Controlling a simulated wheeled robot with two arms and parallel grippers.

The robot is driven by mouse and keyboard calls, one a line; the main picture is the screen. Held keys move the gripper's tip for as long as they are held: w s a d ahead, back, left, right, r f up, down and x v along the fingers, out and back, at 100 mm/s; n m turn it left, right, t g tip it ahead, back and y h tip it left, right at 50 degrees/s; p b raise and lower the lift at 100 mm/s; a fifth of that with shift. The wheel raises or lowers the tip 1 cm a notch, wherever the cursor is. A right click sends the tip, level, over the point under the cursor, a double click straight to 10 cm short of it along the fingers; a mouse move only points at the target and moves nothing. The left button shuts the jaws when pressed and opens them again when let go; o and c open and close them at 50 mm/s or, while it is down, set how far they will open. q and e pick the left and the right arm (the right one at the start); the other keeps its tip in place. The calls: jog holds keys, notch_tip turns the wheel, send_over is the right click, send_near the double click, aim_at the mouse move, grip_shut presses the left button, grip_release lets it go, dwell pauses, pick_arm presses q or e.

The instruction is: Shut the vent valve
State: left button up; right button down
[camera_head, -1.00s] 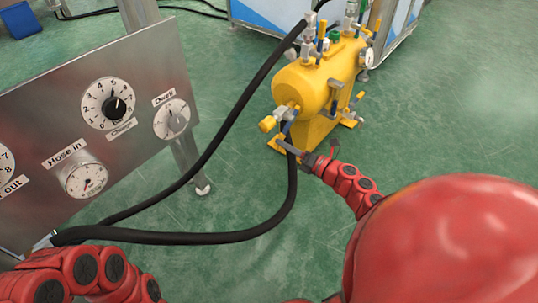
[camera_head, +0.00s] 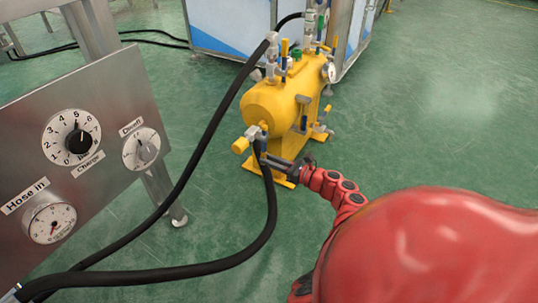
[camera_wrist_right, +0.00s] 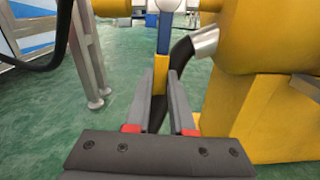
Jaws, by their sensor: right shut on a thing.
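The yellow tank (camera_head: 270,108) stands on the floor and carries several small valves with no readable labels. At its near end hangs a valve lever (camera_head: 257,148) with a blue bar. In the right wrist view this lever (camera_wrist_right: 161,72) points downward, blue above and yellow at its lower end. My right gripper (camera_head: 272,161) is at this lever. Its two dark fingers (camera_wrist_right: 164,90) are closed in on the lever's yellow end from both sides. I cannot tell from a label whether this is the vent valve. My left gripper is not in view.
A thick black hose (camera_head: 215,264) loops across the floor in front of the tank. A metal panel (camera_head: 105,115) with dials and a "Hose in" gauge (camera_head: 50,223) stands at the left. A blue-white cabinet (camera_head: 228,32) is behind the tank. Green floor (camera_head: 430,120) is clear at right.

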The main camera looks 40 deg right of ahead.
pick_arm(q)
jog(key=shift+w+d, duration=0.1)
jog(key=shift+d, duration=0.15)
pick_arm(e)
jog(key=shift+w+d+n, duration=0.1)
jog(key=shift+d+n, duration=0.25)
jog(key=shift+n, duration=0.15)
jog(key=shift+r, duration=0.1)
jog(key=c, duration=0.8)
grip_release()
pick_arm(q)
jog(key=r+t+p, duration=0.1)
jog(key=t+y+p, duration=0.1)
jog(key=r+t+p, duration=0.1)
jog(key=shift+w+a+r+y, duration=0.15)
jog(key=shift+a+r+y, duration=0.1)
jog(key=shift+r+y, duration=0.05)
pick_arm(e)
jog(key=v, duration=1.7)
jog(key=shift+d, duration=0.1)
